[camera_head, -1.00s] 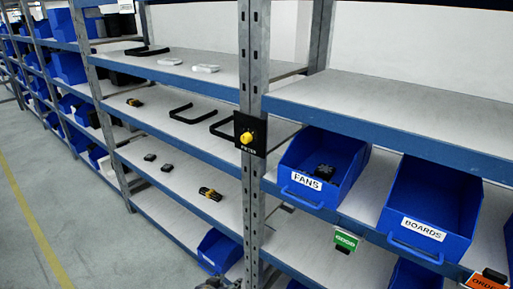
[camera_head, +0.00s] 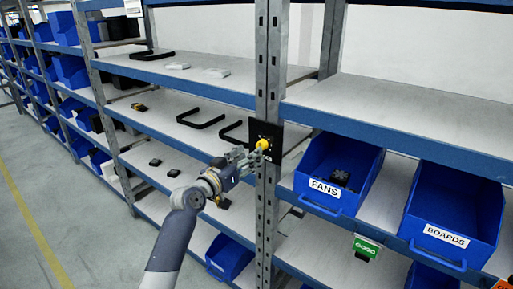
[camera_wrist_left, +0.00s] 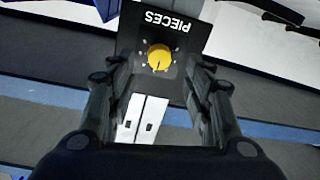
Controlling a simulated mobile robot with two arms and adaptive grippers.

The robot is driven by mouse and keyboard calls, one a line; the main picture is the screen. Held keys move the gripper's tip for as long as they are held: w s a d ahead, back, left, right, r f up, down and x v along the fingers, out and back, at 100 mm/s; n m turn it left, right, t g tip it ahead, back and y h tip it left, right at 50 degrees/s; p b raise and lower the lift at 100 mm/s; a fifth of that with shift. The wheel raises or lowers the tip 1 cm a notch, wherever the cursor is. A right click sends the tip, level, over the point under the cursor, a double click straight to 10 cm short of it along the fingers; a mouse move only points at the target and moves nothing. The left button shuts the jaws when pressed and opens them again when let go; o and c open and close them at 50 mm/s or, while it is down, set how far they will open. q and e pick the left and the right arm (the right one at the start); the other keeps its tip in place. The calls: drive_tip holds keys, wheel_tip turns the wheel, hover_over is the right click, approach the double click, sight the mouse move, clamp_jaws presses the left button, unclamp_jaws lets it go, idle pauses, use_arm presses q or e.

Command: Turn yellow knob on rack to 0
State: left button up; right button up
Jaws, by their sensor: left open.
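The yellow knob (camera_head: 262,144) sits on a black plate (camera_head: 273,139) fixed to the grey rack post. In the left wrist view the knob (camera_wrist_left: 159,57) shows face-on, ringed by small pale marks, with a dark pointer line on it. The plate (camera_wrist_left: 184,25) reads "PIECES" upside down there. My left gripper (camera_head: 252,158) is just left of the knob in the head view. In the wrist view my left gripper (camera_wrist_left: 160,82) is open, its fingers on either side of the plate's lower part, with the knob ahead between them and not gripped. My right gripper is not in view.
The perforated post (camera_head: 268,60) stands close beside my left gripper. A blue FANS bin (camera_head: 325,190) and a blue BOARDS bin (camera_head: 439,242) are on the shelf to the right. Black handles (camera_head: 201,118) lie on the left shelf. The aisle floor (camera_head: 75,230) is clear.

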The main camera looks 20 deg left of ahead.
sight(262, 145)
use_arm(q)
drive_tip(key=shift+p+x, duration=0.3)
drive_tip(key=shift+x, duration=2.3)
drive_tip(key=c, duration=1.1)
